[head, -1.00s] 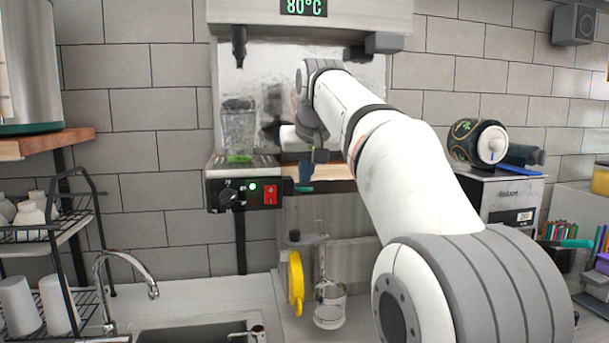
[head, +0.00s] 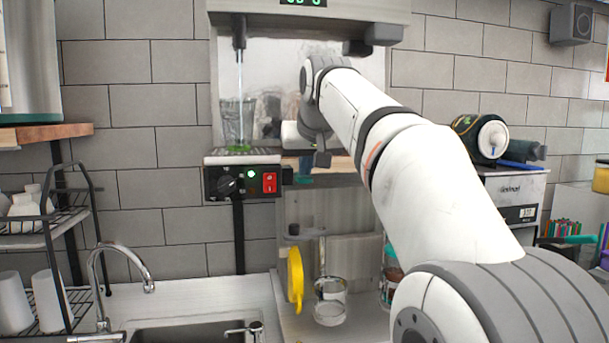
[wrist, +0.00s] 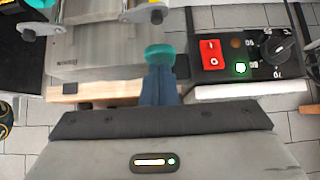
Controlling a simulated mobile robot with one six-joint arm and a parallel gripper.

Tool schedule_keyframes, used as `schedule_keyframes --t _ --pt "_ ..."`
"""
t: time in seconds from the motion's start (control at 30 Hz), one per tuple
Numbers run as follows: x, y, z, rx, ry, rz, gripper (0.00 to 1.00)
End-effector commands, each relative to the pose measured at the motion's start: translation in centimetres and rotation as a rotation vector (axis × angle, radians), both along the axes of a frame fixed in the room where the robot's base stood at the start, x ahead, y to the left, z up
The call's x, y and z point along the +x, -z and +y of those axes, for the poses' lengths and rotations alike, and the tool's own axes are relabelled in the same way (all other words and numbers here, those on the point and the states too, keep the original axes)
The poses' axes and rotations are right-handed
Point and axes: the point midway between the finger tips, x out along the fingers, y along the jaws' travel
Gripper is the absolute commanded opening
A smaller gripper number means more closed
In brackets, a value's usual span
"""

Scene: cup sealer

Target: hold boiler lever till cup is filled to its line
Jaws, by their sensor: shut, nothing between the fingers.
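The boiler (head: 315,20) is a pale housing on the wall with a green display at the top. A thin stream of water falls from its dark spout (head: 239,36) into a clear cup (head: 237,118) on the tray below. Green shows at the cup's base; its water level and line are too faint to tell. My gripper (wrist: 158,58) is shut and empty, its blue fingers pointing at a dark part beside the control panel (wrist: 245,48). The lever is not clearly seen, so contact with it cannot be told. In the head view my arm hides most of the gripper.
The control panel has a black knob, a lit green light and a red switch (head: 269,182). A dish rack (head: 45,240) stands left; a machine (head: 515,195) stands right.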

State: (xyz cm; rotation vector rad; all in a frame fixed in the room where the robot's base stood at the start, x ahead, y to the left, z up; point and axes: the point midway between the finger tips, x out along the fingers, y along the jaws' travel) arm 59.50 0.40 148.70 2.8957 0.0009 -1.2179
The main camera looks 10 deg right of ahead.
Motion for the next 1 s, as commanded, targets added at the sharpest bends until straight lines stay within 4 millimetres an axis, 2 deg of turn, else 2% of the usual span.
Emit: schedule_keyframes --t 0.03,0.3,0.43,1.0 --pt "-0.2 1.5 0.0 0.000 0.000 -0.032 0.00" --pt "-0.6 2.6 0.0 0.000 0.000 -0.190 0.00" --pt "-0.7 2.9 0.0 0.001 -0.001 -0.245 0.00" --pt "-0.6 2.5 0.0 0.000 0.000 -0.238 0.00"
